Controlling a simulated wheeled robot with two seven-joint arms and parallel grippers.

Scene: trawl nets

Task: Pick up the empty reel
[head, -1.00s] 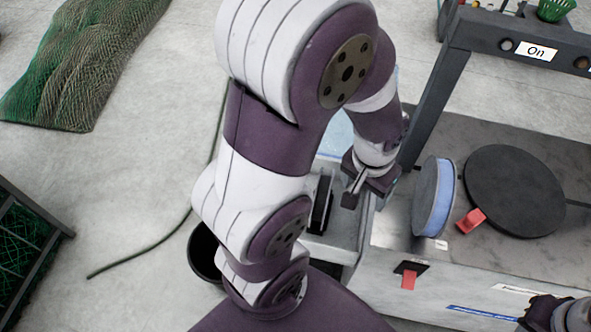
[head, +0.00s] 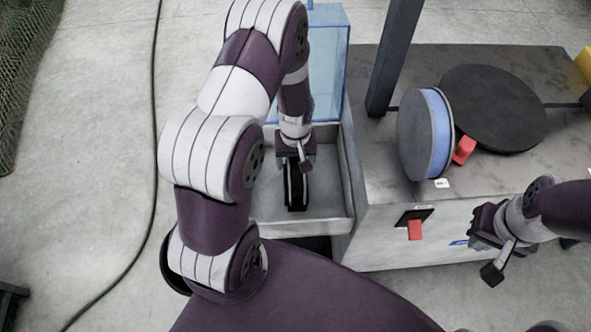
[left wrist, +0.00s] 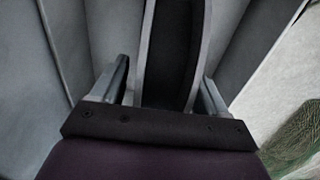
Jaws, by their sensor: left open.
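A narrow black reel (head: 297,192) with no line visible on it stands upright on its rim in a grey open tray (head: 272,228) beside the machine. My left gripper (head: 297,163) is directly above it, pointing down. In the left wrist view the dark reel (left wrist: 172,55) stands between the two spread fingers, with its pale-edged flanges near them. The left gripper is open; the reel's lower part is out of that view. My right gripper (head: 480,228) hangs in front of the machine, well away from the reel; its fingers are not clear.
The machine (head: 380,205) carries a reel with blue winding (head: 438,132), a black disc (head: 493,108) and red handles. A dark post (head: 395,55) rises from its back left. A blue clear bin (head: 328,65) stands behind the tray. A cable (head: 153,170) crosses the floor at left.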

